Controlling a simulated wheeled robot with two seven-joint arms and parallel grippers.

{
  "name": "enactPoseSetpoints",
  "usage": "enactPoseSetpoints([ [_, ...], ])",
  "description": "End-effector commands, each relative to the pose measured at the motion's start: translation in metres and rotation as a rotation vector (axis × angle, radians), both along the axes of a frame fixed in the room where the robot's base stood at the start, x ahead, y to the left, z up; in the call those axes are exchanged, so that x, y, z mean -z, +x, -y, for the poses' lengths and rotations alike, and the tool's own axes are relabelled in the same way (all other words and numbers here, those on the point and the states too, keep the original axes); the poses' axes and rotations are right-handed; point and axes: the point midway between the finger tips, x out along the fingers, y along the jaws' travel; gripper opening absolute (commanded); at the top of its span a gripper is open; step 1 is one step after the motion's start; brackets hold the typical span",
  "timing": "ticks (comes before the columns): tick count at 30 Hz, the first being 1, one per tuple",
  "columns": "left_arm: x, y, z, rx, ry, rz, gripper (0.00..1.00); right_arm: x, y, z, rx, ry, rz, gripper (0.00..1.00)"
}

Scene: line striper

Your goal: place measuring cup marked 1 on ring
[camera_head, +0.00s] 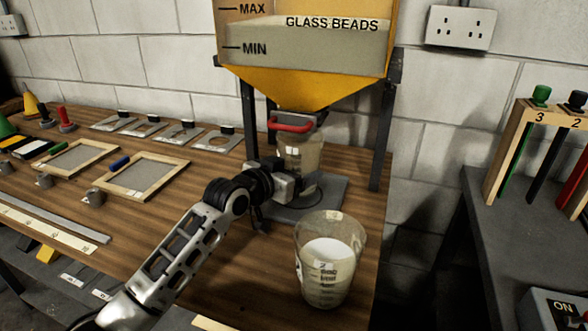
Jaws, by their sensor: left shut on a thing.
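A clear measuring cup (309,153) stands upright below the hopper outlet, over the grey base plate. Its small label is too small to read. My left gripper (288,183) is shut on this cup and covers its lower near-left side. A dark ring (316,199) shows partly on the plate (333,190) beneath the cup. I cannot tell whether the cup touches it. A second, larger-looking measuring cup (328,265), holding white material and marked with a scale, stands in front of the plate. My right gripper is not in view.
The yellow hopper (300,85) marked GLASS BEADS and its red handle (291,125) are close above the held cup. Dark posts (381,140) flank it. Framed screens (142,178) lie left. The table's right edge is near the second cup.

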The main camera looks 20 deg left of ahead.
Motion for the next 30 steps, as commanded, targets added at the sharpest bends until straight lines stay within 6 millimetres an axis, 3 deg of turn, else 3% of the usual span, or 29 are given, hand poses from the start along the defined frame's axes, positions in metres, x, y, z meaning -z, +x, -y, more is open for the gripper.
enactPoseSetpoints([
  [19, 0.014, -0.001, 0.000, 0.000, 0.000, -0.004, 0.33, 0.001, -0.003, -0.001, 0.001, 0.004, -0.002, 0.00],
  [20, 0.015, -0.001, 0.000, 0.000, 0.001, -0.006, 0.88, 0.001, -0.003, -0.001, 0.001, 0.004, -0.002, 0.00],
  [21, 0.016, -0.001, 0.000, 0.001, 0.001, -0.007, 0.99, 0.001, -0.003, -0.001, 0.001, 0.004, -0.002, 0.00],
  [30, 0.015, -0.001, 0.001, 0.001, 0.003, -0.014, 1.00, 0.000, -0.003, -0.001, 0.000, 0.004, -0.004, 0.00],
])
